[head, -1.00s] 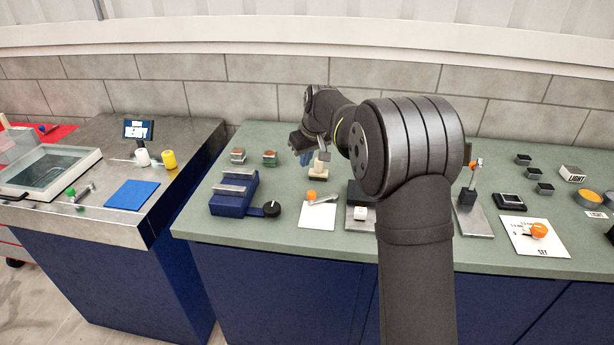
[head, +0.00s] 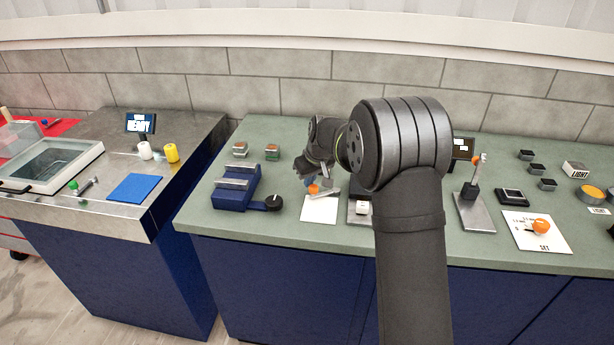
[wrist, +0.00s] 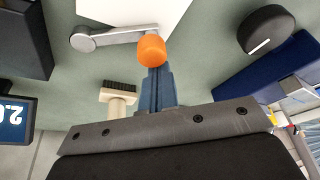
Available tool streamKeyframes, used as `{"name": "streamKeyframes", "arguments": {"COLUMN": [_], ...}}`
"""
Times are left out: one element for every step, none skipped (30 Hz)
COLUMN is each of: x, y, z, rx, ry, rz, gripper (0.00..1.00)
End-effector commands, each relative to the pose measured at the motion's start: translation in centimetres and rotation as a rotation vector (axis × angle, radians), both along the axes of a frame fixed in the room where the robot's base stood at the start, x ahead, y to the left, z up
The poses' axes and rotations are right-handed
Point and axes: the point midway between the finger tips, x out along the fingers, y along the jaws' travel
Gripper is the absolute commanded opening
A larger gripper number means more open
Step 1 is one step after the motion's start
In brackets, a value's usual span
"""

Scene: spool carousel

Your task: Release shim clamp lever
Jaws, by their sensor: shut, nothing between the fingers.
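A lever (head: 327,191) with an orange knob (head: 313,189) lies low over a white plate (head: 319,210) in the head view. In the wrist view its grey arm (wrist: 112,36) runs left from the orange knob (wrist: 152,50) to a round pivot. My gripper (head: 308,181) is lowered at the knob's far side. In the wrist view its blue fingers (wrist: 155,74) are shut and empty, with tips right beside the knob. I cannot tell whether they touch it. I see no label naming this lever.
A blue block (head: 236,188) with a black dial (head: 273,202) stands to the left. A dark block with a white button (head: 362,208) is right of the plate. Another orange-tipped lever (head: 477,161) stands upright farther right.

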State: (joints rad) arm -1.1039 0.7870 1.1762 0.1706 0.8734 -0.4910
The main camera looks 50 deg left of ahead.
Motion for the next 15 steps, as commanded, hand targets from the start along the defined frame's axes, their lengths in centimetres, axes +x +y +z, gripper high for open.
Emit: {"name": "streamKeyframes", "arguments": {"x": [0.01,0.01,0.01,0.01,0.01,0.01,0.01,0.01,0.0,0.0,-0.01,-0.03,-0.04,-0.06,-0.1], "y": [-0.04,-0.04,-0.03,-0.03,-0.02,-0.02,-0.02,-0.02,-0.03,-0.03,-0.05,-0.1,-0.15,-0.2,-0.29], "z": [0.02,0.02,0.02,0.02,0.02,0.02,0.02,0.02,0.03,0.03,0.03,0.04,0.03,0.03,0.03], "rx": [0.0,0.0,0.0,0.0,0.0,0.0,0.0,0.0,0.0,0.0,0.0,0.0,0.0,0.0,-0.001], "ry": [0.0,0.0,0.0,0.0,0.0,0.0,0.0,0.0,0.0,0.0,0.0,0.0,0.0,0.0,0.0], "rz": [0.0,0.0,0.0,0.0,0.0,0.0,0.0,0.0,0.001,0.003,0.005,0.009,0.015,0.022,0.032], "gripper": [0.0,0.0,0.0,0.0,0.0,0.0,0.0,0.0,0.0,0.0,0.0,0.0,0.0,0.0,0.0]}}
